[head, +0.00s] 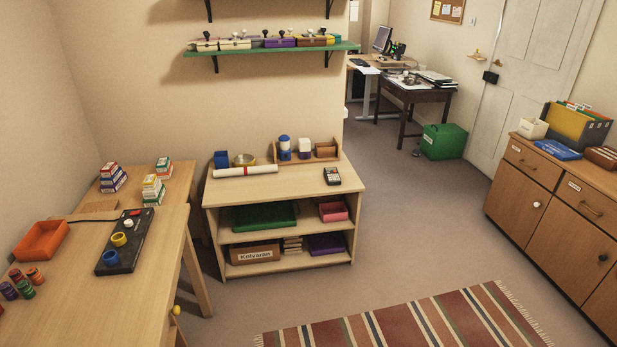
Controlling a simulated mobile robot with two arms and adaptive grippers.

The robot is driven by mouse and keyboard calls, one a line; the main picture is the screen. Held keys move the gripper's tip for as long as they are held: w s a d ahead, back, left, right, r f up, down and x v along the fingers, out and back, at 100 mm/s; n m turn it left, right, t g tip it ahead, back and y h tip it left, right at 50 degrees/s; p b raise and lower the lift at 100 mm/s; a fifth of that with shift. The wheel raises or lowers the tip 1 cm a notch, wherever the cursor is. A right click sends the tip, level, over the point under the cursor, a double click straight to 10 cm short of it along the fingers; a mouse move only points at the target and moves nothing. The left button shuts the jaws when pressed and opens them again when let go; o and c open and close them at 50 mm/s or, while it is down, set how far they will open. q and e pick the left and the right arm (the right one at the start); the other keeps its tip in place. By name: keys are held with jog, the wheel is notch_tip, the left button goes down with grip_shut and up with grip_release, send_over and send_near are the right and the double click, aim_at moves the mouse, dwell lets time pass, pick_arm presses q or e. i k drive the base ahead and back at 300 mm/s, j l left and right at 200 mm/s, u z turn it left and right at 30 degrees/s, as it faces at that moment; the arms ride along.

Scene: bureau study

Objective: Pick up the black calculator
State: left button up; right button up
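A small dark calculator (332,176) with a pale display lies on the top of a low wooden shelf unit (290,187), near its right side. It looks black with lighter keys, though it is small in the picture. Nothing covers it. Neither of my grippers is in the head view.
A white roll (245,171), a metal bowl (244,160) and a wooden holder (308,152) share the shelf top. A wooden desk (125,290) stands left, a cabinet (556,185) right. A striped rug (400,322) lies on open floor before the shelf.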

aim_at(333, 179)
jog(key=i+l+u, duration=0.85)
jog(key=l, duration=0.35)
jog(key=i+j, duration=0.05)
